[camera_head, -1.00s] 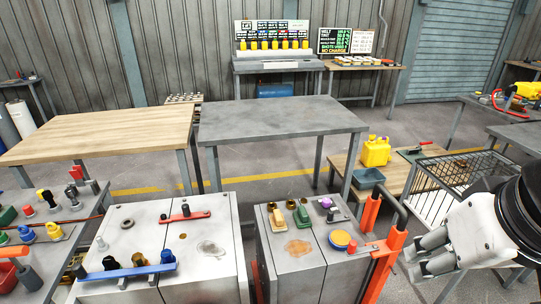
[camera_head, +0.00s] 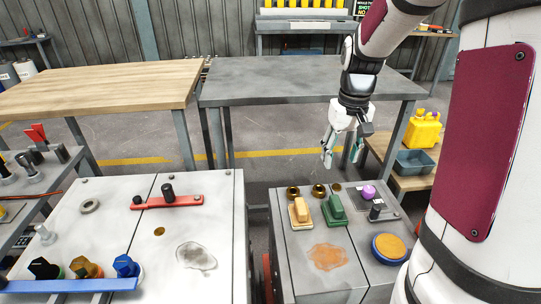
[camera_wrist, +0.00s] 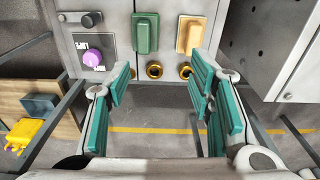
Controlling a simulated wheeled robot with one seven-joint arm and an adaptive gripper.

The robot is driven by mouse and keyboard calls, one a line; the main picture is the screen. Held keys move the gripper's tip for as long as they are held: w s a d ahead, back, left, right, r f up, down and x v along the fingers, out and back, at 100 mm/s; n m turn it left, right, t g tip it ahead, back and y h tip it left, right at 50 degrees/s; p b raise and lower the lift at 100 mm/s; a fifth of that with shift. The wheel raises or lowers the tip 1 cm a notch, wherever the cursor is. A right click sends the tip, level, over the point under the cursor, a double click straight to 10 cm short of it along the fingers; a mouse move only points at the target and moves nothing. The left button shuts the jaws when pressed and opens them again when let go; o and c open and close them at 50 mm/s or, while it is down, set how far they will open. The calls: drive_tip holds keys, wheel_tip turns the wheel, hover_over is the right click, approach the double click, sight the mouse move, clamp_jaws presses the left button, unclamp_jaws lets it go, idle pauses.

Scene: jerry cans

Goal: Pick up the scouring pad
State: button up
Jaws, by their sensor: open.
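A green block with a raised grip (camera_head: 334,209) lies on the right grey cabinet top; it also shows at the top of the wrist view (camera_wrist: 145,34). A similar tan block (camera_head: 301,213) lies just left of it in the head view and right of it in the wrist view (camera_wrist: 190,35). The green one looks most like the scouring pad, but I cannot be sure. My gripper (camera_head: 341,155) is open and empty, pointing down above and beyond the cabinet's far edge. In the wrist view its teal-padded fingers (camera_wrist: 160,90) are wide apart, with both blocks ahead, untouched.
Brass rings (camera_head: 319,190) and a purple knob (camera_head: 369,192) sit by the cabinet's far edge. A round yellow disc with a blue rim (camera_head: 389,248) and a rust-coloured stain (camera_head: 328,257) lie nearer. A grey table (camera_head: 300,80) stands behind. A gap separates the two cabinets.

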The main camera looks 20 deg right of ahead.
drive_tip(key=w+d+f+b, duration=0.2)
drive_tip(key=d+f, duration=0.2)
drive_tip(key=f, duration=0.4)
drive_tip(key=b, duration=0.2)
hover_over(337, 202)
drive_tip(key=shift+g, duration=0.3)
wheel_tip(337, 202, down, 7)
drive_tip(key=shift+s+a, duration=0.1)
drive_tip(key=shift+f+b, duration=1.15)
drive_tip(key=shift+f, duration=1.95)
clamp_jaws()
